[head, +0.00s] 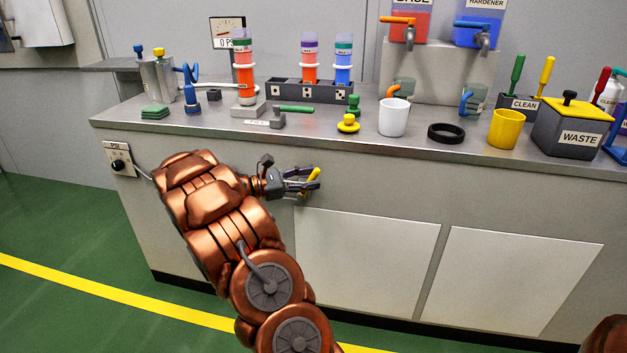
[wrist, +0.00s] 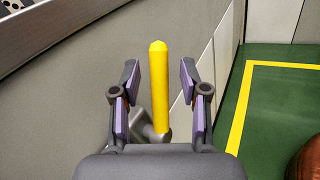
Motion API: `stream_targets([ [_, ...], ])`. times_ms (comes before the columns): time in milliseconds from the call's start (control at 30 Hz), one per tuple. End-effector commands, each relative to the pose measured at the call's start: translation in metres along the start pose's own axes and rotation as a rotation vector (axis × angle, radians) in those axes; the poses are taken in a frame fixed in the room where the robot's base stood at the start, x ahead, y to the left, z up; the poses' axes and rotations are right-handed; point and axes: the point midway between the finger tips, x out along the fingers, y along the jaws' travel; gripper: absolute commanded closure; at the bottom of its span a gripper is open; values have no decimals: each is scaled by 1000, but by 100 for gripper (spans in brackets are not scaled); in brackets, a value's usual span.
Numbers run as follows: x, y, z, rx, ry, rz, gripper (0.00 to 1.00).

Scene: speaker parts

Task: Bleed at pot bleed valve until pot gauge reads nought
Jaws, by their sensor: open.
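A yellow lever handle (wrist: 158,85) on a grey metal fitting (wrist: 150,131) stands out at the bench front. It also shows in the head view (head: 315,174). I cannot read any label that names it as the bleed valve. My gripper (head: 304,181) is open, its fingers on either side of the yellow handle in the wrist view (wrist: 160,68), with gaps showing on both sides. A gauge (head: 227,28) stands at the back left of the bench.
A box with a black knob and a PSI label (head: 118,160) is on the bench's left front. A green-handled tool (head: 291,109), white cup (head: 393,117), black ring (head: 446,133), yellow cup (head: 507,129) and waste bin (head: 567,138) stand on top. The green floor is clear.

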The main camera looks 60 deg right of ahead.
Motion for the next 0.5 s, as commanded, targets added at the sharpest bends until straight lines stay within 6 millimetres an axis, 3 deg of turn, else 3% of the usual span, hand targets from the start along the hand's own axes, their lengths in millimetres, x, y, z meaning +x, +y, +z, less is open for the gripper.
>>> stream_targets([
  [200,15,0,0,1,1,1,56],
  [500,16,1,0,2,2,2,58],
])
